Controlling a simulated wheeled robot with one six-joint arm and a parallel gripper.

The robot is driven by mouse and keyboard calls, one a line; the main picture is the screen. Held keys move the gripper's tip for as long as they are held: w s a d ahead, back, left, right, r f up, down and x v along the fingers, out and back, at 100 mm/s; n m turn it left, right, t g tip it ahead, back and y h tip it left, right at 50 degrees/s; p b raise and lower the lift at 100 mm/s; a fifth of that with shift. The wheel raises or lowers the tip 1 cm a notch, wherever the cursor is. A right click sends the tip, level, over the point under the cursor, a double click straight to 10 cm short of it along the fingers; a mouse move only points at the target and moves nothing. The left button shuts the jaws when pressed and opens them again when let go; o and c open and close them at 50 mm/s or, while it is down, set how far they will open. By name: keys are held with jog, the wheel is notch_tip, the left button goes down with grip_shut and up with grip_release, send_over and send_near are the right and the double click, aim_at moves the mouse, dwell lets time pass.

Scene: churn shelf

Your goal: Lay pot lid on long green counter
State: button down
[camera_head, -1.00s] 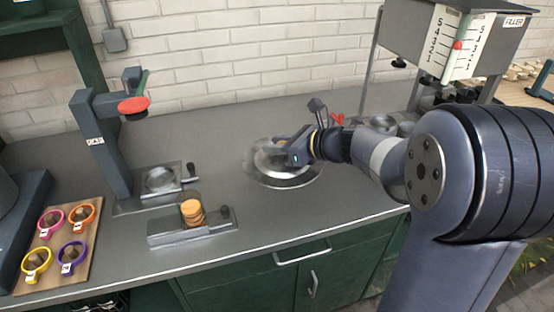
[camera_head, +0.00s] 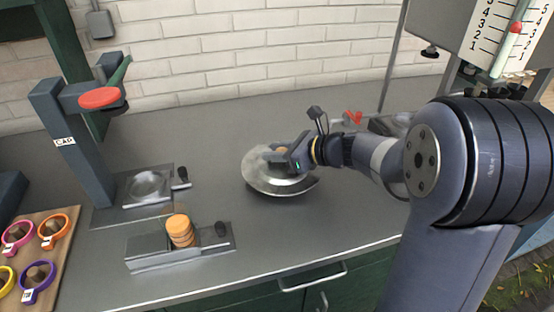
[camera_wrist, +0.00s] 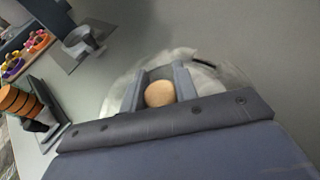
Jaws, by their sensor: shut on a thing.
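The pot lid (camera_head: 262,181) is a round, shiny metal disc with a small tan knob. My gripper (camera_head: 283,152) is shut on that knob, and my arm reaches in from the right. In the wrist view the knob (camera_wrist: 159,93) sits between the two fingers, with the lid's blurred rim (camera_wrist: 115,100) around them. The lid is over the grey counter top (camera_head: 330,210), which has green fronts below. In the head view the lid looks slightly tilted. I cannot tell whether its underside touches the counter.
A press stand labelled CAP (camera_head: 80,150) and a metal fixture holding a stack of tan discs (camera_head: 180,231) are left of the lid. A wooden board (camera_head: 62,225) with coloured rings lies at far left. Bare counter lies in front of the lid.

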jog(key=shift+f, duration=0.85)
jog(key=shift+f, duration=0.2)
jog(key=c, duration=1.1)
grip_release()
jog(key=shift+r, duration=0.15)
jog(key=shift+s+d+r, duration=0.1)
jog(key=shift+d+r, duration=0.05)
jog(key=shift+d, duration=0.05)
jog(key=p+v, duration=0.1)
jog(key=v, duration=1)
jog(key=shift+s+d, duration=0.15)
jog(key=shift+d, duration=0.1)
